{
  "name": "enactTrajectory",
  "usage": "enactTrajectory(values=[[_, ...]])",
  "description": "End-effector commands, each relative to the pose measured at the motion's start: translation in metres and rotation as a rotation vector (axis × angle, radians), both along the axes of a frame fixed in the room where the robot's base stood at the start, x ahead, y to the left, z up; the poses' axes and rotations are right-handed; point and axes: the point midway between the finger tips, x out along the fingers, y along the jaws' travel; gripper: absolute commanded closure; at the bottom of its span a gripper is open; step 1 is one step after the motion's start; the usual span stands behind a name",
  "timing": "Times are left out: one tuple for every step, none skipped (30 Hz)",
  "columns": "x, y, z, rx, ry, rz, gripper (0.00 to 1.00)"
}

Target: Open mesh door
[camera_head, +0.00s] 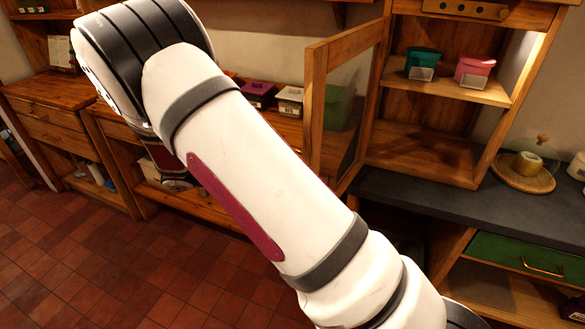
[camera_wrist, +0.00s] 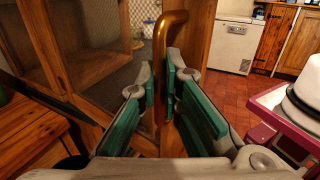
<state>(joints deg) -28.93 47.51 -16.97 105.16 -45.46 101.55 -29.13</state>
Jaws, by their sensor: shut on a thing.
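The mesh door (camera_head: 314,110) has a wooden frame around a see-through panel. In the head view it stands swung out from the left side of the pine cabinet (camera_head: 428,147), whose inside is exposed. In the wrist view, a copper-coloured bar handle (camera_wrist: 166,42) rises on the door's wooden frame (camera_wrist: 197,38). My gripper (camera_wrist: 162,92), with green finger pads, is shut on this handle, one finger on each side. My gripper's fingers are hidden in the head view, where my white arm crosses the middle.
A teal bin (camera_head: 423,58) and a pink bin (camera_head: 474,68) sit on the cabinet shelf. A dark countertop (camera_head: 420,202) runs below, with a round wooden board (camera_head: 510,180) on the right. Wooden drawer units (camera_head: 60,125) line the left. Tiled floor is clear at lower left.

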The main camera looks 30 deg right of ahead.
Motion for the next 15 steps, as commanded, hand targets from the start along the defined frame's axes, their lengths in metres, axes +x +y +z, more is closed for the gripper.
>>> enactTrajectory(values=[[-0.0005, 0.0013, 0.0000, 0.001, 0.003, 0.000, 1.00], [-0.0005, 0.0013, 0.0000, 0.001, 0.003, 0.000, 0.86], [-0.0004, 0.0012, 0.0000, 0.001, 0.003, 0.001, 0.83], [-0.0003, 0.0011, -0.0001, 0.001, 0.003, 0.001, 0.83], [-0.0003, 0.0010, -0.0001, 0.001, 0.002, 0.001, 0.83], [-0.0002, 0.0009, -0.0001, 0.001, 0.002, 0.001, 0.83], [-0.0002, 0.0008, -0.0001, 0.002, 0.001, 0.001, 0.83], [-0.0002, 0.0008, -0.0001, 0.001, 0.000, 0.001, 0.83], [-0.0001, 0.0006, -0.0001, 0.001, 0.000, 0.001, 0.83], [0.0000, 0.0006, -0.0001, 0.001, 0.000, 0.001, 0.83], [0.0000, 0.0007, -0.0001, 0.001, 0.000, 0.001, 0.83], [0.0005, 0.0012, -0.0001, 0.001, 0.000, 0.001, 0.83], [0.0011, 0.0021, -0.0002, 0.001, 0.000, 0.002, 0.83], [0.0020, 0.0037, -0.0003, 0.001, 0.000, 0.002, 0.83], [0.0037, 0.0065, -0.0005, 0.002, -0.001, 0.003, 0.83]])
